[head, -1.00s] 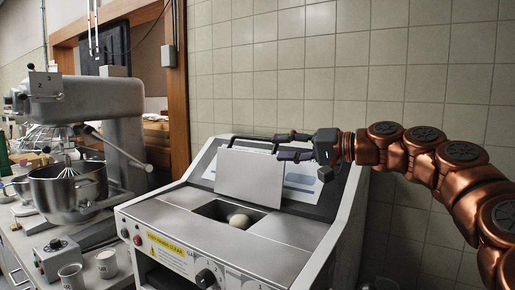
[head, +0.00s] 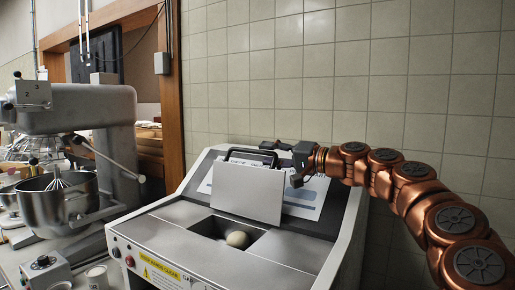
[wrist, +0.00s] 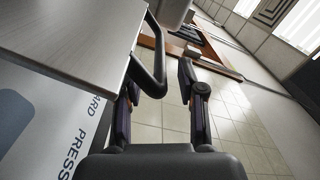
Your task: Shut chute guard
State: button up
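The chute guard (head: 246,191) is a flat grey panel standing raised and leaning back behind the chute opening (head: 222,232) in the machine's top. A black bar handle (head: 252,152) is on its upper edge. A pale round dough ball (head: 237,239) sits in the opening. My gripper (head: 281,150) is at the panel's upper right, beside the handle. The wrist view shows my gripper (wrist: 160,90) open, its two dark fingers apart, with the handle (wrist: 155,50) reaching between them close to the left finger. I cannot tell whether they touch. The guard (wrist: 70,35) fills the upper left there.
A stand mixer with a metal bowl (head: 58,205) is on the bench at left. A yellow label (head: 160,273) is on the machine's front. A tiled wall (head: 300,75) stands behind. The space above the opening is clear.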

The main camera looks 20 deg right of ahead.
aim_at(258, 152)
jog(key=shift+p+x, duration=0.5)
jog(key=shift+x, duration=1.5)
grip_shut()
